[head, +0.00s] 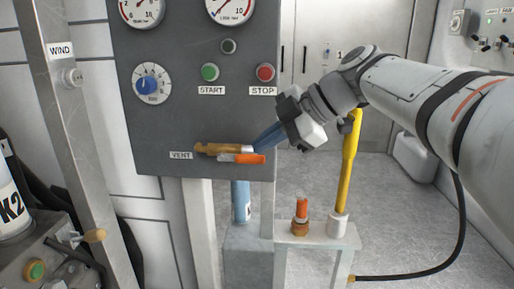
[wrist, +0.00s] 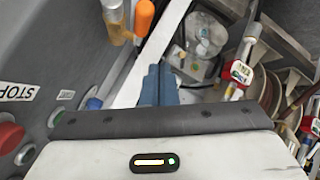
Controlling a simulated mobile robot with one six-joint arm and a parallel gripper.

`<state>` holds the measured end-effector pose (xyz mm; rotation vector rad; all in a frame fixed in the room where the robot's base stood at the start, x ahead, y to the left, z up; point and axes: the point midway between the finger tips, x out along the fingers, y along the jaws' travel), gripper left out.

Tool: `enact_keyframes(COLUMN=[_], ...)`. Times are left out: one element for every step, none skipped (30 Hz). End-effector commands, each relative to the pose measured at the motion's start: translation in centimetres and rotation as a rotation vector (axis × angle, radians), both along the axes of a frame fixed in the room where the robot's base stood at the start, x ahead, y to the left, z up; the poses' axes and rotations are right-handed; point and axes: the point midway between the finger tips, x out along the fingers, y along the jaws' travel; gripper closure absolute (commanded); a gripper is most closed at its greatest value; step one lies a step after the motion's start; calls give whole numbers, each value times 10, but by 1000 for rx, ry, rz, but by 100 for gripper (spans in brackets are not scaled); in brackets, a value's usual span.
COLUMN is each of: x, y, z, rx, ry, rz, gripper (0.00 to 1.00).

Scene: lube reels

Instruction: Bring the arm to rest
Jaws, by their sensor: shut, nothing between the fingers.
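My arm reaches in from the right in the head view. My gripper (head: 257,143) is in front of the lower right of the dark grey control panel (head: 190,115), close to the vent valve. Its blue fingers are together and empty; they also show shut in the wrist view (wrist: 159,72). The brass vent valve (head: 222,149) has an orange handle (head: 243,158) lying about level, just left of the fingertips. Whether the fingers touch it I cannot tell.
The panel carries a green START button (head: 210,72), a red STOP button (head: 265,72) and a blue knob (head: 148,84). A yellow lever (head: 350,160) stands upright below my wrist, beside an orange-topped brass fitting (head: 300,222). Open floor lies behind.

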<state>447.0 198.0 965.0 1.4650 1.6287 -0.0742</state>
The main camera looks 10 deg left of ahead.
Motion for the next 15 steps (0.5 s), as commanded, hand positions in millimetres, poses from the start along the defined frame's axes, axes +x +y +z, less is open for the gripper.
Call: enact_keyframes(x=[0,0,-1,-2,-2,-3,-4,-4,-5,-5,-6,-6,-7,-7,-7], y=[-14,-20,-29,-35,-40,-48,-53,-57,-63,-66,-70,-73,-76,-78,-80], z=[5,7,9,10,11,13,14,14,15,16,17,17,17,18,18], rx=[1,1,1,2,2,2,2,2,2,2,1,1,2,2,1], ry=[3,2,1,0,1,0,-1,0,0,0,0,0,0,0,0], rz=[-11,-10,-11,-9,-9,-9,-8,-9,-7,-6,-8,-6,-5,-5,-6], gripper=[100,100,100,100,100,100,100,100,100,100,100,100,100,100,100])
